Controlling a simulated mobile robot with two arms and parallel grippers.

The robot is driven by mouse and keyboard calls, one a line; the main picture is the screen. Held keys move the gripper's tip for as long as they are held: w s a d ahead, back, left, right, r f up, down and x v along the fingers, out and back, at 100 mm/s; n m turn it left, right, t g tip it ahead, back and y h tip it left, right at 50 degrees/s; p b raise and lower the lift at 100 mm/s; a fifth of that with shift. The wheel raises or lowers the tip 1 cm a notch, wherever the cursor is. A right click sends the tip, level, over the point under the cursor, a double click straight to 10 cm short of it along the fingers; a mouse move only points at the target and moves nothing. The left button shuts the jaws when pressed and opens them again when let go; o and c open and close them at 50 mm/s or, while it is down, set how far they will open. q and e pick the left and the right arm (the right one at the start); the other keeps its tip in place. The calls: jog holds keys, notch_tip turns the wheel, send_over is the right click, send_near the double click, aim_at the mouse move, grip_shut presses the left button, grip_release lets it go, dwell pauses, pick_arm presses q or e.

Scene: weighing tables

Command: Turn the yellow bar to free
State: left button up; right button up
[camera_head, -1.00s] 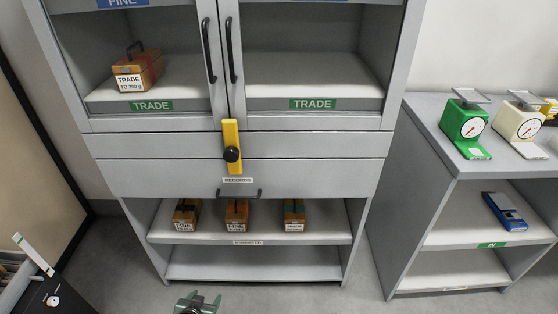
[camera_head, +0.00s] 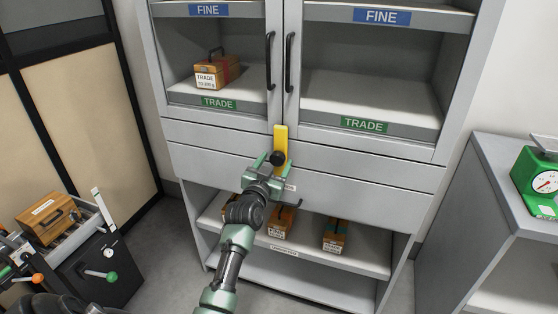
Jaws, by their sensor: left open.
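The yellow bar (camera_head: 281,138) is mounted upright on the front of the grey cabinet, just below the meeting line of its two doors. My left gripper (camera_head: 269,162) is open, in front of the cabinet at the bar's lower end. Its green fingers are close to the knob, one on the left and one on the right. I cannot tell whether they touch it. The gripper hides the bar's bottom end. My right gripper is not in view.
The cabinet doors with black handles (camera_head: 270,60) are shut above the bar. Wooden boxes (camera_head: 334,236) stand on the lower shelf. A side table (camera_head: 488,160) with a green scale (camera_head: 540,182) is at right.

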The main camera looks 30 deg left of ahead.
pick_arm(q)
jog(key=shift+x, duration=0.8)
jog(key=shift+w, duration=0.15)
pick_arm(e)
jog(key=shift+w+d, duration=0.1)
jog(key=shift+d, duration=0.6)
pick_arm(q)
grip_shut()
